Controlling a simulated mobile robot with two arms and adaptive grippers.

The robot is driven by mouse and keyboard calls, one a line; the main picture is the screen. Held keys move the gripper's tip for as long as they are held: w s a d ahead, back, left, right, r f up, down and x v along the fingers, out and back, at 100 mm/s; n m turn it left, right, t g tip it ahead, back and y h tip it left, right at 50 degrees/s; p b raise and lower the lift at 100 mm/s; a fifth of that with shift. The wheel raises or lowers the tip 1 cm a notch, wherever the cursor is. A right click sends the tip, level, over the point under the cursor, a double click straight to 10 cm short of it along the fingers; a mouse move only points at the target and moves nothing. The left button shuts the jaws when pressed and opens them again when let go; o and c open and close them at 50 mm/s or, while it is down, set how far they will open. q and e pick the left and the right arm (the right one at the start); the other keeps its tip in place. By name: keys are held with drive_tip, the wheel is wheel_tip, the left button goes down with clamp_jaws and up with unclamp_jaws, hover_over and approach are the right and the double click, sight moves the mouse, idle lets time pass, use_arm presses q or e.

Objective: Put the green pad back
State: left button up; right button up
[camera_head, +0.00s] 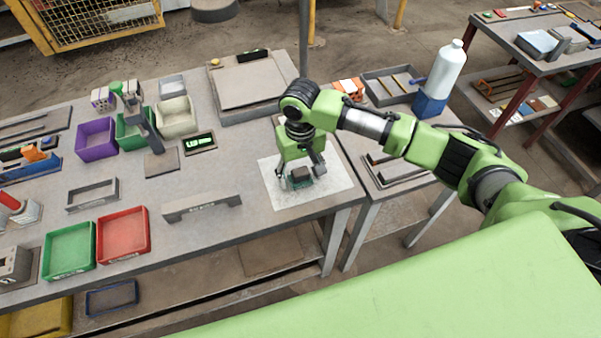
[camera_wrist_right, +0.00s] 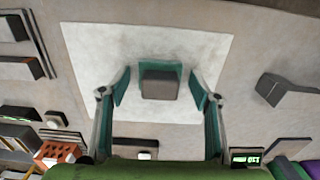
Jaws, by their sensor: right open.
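A small dark grey block (camera_head: 301,174) with a green part sits on the white sheet (camera_head: 335,186) near the table's right end. In the right wrist view the dark block (camera_wrist_right: 159,86) has a green piece (camera_wrist_right: 160,68) showing along its far edge and sides; I cannot tell whether this is the green pad. My right gripper (camera_head: 300,178) points down over the sheet. In the right wrist view its fingers (camera_wrist_right: 160,92) stand open on either side of the block, with gaps on both sides. My left gripper is not in view.
A grey bridge-shaped piece (camera_head: 202,206) lies left of the sheet. Green (camera_head: 69,250) and red (camera_head: 123,235) trays stand at the front left. Purple (camera_head: 96,140) and pale (camera_head: 176,117) bins stand behind. A white bottle (camera_head: 446,68) stands on the right side table.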

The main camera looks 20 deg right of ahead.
sight(300, 172)
wheel_tip(300, 172, up, 12)
drive_tip(key=b, duration=0.2)
drive_tip(key=shift+r, duration=0.15)
idle(0.5)
